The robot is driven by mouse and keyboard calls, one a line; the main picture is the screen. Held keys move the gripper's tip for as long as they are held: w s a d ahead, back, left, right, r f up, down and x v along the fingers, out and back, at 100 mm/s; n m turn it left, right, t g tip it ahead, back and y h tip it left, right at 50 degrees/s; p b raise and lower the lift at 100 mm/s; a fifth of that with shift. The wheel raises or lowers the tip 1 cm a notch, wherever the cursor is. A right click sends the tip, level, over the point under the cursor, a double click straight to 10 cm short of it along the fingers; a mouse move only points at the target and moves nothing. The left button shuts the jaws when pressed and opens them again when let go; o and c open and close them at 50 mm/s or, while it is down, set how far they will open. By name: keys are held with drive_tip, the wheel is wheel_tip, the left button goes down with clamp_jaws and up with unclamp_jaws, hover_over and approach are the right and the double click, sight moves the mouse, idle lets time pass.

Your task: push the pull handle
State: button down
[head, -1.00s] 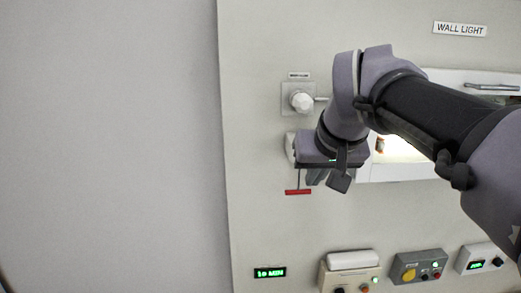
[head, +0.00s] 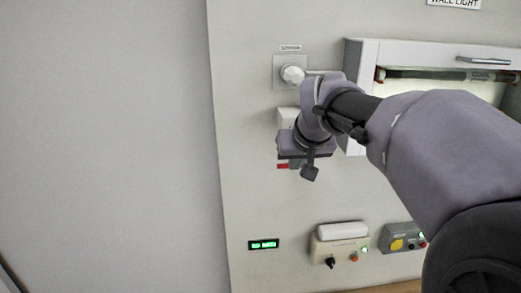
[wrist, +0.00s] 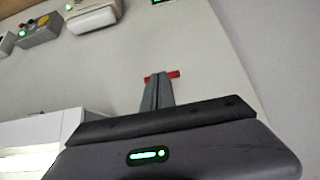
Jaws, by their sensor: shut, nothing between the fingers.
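The pull handle (head: 283,166) is a small red bar under a white wall box (head: 288,116), seen in the head view. My wrist hides its right part and its cord. My gripper (head: 297,164) is right at the handle, mostly hidden by my own wrist. In the wrist view the shut grey fingers (wrist: 158,77) lie across the middle of the red handle (wrist: 174,74), whose ends show on both sides. Nothing is between the fingers. I cannot tell whether the fingers touch the handle.
A round white knob (head: 292,75) on a square plate sits above my wrist. A lit white cabinet (head: 400,52) is at right. Below are a green display (head: 264,244), a beige control box (head: 340,246) and a grey control box (head: 402,238). The wall at left is bare.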

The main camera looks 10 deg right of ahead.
drive_tip(key=w+f, duration=0.1)
drive_tip(key=w, duration=0.1)
drive_tip(key=shift+w+f, duration=0.35)
